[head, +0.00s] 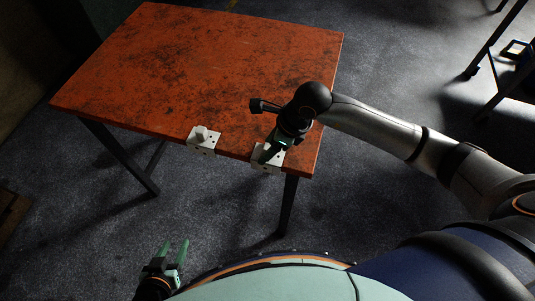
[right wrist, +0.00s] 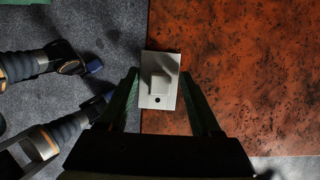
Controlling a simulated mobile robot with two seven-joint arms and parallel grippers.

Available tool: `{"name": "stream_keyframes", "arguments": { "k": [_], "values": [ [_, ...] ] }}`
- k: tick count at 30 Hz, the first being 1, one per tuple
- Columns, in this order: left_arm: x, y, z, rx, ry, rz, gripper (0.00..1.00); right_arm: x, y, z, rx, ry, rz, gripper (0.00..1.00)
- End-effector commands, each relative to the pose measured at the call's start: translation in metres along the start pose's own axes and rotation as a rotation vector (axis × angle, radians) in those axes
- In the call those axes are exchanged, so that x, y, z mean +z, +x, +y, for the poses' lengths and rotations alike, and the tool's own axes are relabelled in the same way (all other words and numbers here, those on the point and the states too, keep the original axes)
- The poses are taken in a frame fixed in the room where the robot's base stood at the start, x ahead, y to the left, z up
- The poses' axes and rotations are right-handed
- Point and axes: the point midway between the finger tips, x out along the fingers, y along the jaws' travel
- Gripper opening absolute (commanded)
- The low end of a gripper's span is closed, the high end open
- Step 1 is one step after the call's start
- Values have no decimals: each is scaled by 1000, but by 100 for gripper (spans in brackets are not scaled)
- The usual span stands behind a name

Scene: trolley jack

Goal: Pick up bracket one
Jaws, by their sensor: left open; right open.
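Two white brackets with raised blocks sit on the table's front edge. The left bracket (head: 203,141) stands clear. The right bracket (head: 262,164) is partly hidden by my right gripper (head: 272,150). I cannot tell which one is bracket one. In the right wrist view, a white bracket (right wrist: 160,92) with its square block shows between the two open fingers of my right gripper (right wrist: 160,76). Whether the fingers are level with the block or above it, I cannot tell. My left gripper (head: 174,246) is open and empty, low in front of the table.
The worn orange-red table (head: 190,60) has a bare top behind the brackets. It also fills the right side of the right wrist view (right wrist: 250,60). Dark table legs stand below the front edge. Dark-framed furniture (head: 490,50) stands at the far right on the grey floor.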

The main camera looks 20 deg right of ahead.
Motion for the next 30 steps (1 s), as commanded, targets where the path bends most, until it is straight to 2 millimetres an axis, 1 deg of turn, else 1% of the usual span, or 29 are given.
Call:
{"name": "stream_keyframes", "arguments": {
  "k": [5, 22, 30],
  "values": [
    [0, 0, 0, 0, 0, 0, 50, 0, 0, 0, 0, 0, -1, 65],
    [0, 0, 0, 0, 0, 0, 50, 0, 0, 0, 0, 0, -1, 1],
    [0, 0, 0, 0, 0, 0, 50, 0, -1, 0, -1, 0, -1, 0]
  ]
}}
